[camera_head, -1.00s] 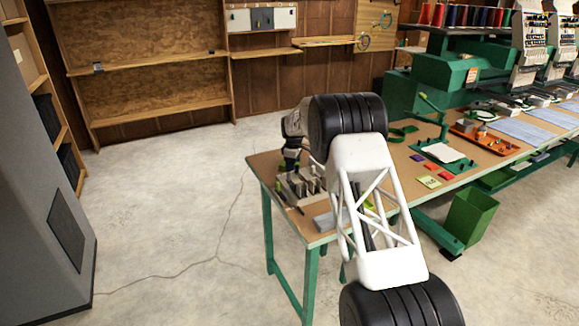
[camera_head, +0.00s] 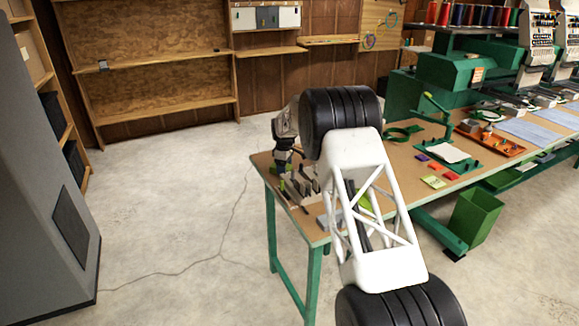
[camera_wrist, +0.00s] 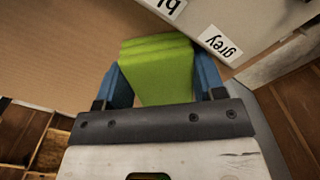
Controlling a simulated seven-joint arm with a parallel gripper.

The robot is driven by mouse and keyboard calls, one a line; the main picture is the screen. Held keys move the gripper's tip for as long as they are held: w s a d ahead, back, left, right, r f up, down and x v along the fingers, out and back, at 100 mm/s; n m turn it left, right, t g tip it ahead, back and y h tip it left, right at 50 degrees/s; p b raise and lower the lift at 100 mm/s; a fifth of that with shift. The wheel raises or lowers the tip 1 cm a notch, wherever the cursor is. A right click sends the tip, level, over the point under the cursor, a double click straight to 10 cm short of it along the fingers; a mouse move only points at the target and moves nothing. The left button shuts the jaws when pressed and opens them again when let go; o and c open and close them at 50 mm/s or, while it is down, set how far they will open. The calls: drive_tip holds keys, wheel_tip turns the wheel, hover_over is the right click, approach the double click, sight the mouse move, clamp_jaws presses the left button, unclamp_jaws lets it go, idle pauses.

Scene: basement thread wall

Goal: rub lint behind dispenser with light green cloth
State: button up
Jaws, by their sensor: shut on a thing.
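My gripper (camera_wrist: 157,82) has blue fingers shut on a folded light green cloth (camera_wrist: 158,62) in the wrist view. The cloth fills the space between the fingers and sticks out past their tips. Just beyond the cloth is a pale grey body, likely the dispenser (camera_wrist: 262,18), with labels reading "grey" and partly "bl". I cannot tell whether the cloth touches it. In the head view, my gripper is over the table's left end, near a slotted grey rack (camera_head: 304,184), and its fingers are hard to make out. I see no lint.
The brown tabletop (camera_head: 402,160) has green legs. It holds small coloured pads, an orange tray (camera_head: 490,140) and the green embroidery machine (camera_head: 455,80). A green bin (camera_head: 474,217) stands on the floor at right. My arm hides part of the table. The left floor is clear.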

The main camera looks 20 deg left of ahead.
drive_tip(key=shift+s+a, duration=0.35)
drive_tip(key=shift+s, duration=0.05)
drive_tip(key=shift+w+d+r, duration=0.1)
drive_tip(key=shift+r, duration=4)
